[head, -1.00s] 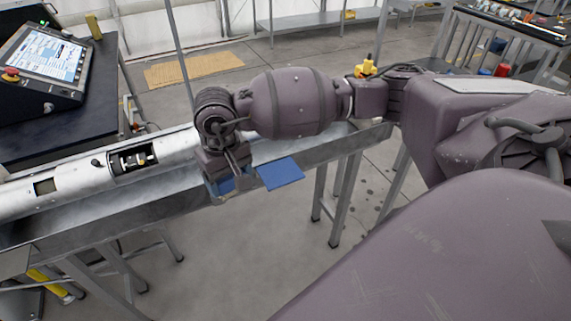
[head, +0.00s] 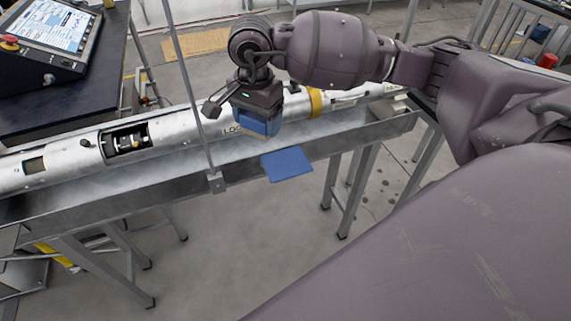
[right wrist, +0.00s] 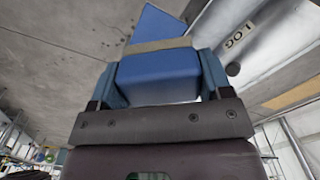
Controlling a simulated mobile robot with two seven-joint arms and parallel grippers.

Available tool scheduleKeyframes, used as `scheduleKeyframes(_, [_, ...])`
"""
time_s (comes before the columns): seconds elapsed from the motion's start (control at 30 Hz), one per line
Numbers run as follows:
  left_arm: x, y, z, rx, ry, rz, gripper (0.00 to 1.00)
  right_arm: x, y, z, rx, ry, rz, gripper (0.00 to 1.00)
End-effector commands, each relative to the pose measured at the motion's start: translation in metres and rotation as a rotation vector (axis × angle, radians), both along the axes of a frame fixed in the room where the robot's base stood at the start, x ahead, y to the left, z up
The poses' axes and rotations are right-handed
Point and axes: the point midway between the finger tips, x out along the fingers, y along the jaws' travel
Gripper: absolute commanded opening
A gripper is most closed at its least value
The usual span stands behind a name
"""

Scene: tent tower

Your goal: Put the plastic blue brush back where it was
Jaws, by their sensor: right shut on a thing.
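My right gripper (head: 262,122) is shut on the blue brush (right wrist: 158,78), above the grey metal trough. In the right wrist view the brush is a blue block between the two blue fingers, with a tan strip along its far edge. In the head view the brush is largely hidden by the gripper. A flat blue pad (head: 287,163) lies at the trough's front edge, below and right of the gripper. Part of a blue surface, likely this pad, also shows beyond the brush in the right wrist view (right wrist: 156,24). My left gripper is not in view.
A long silver cylinder (head: 60,164) with open hatches and a yellow band (head: 315,102) lies along the trough (head: 110,205), behind the gripper. A thin upright metal post (head: 190,90) stands left of the gripper. A control panel (head: 52,45) stands on a dark table at upper left.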

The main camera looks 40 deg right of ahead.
Motion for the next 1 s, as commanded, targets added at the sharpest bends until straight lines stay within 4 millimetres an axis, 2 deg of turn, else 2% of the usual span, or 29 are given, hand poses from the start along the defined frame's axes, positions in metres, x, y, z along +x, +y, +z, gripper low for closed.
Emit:
scheduleKeyframes(0.63, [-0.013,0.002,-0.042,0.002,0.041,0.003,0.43,0.012,-0.043,0.023,0.016,0.003,-1.230,0.50])
scheduleKeyframes(1.0, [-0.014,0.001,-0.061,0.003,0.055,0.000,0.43,0.014,-0.068,0.035,0.016,0.008,-1.909,0.50])
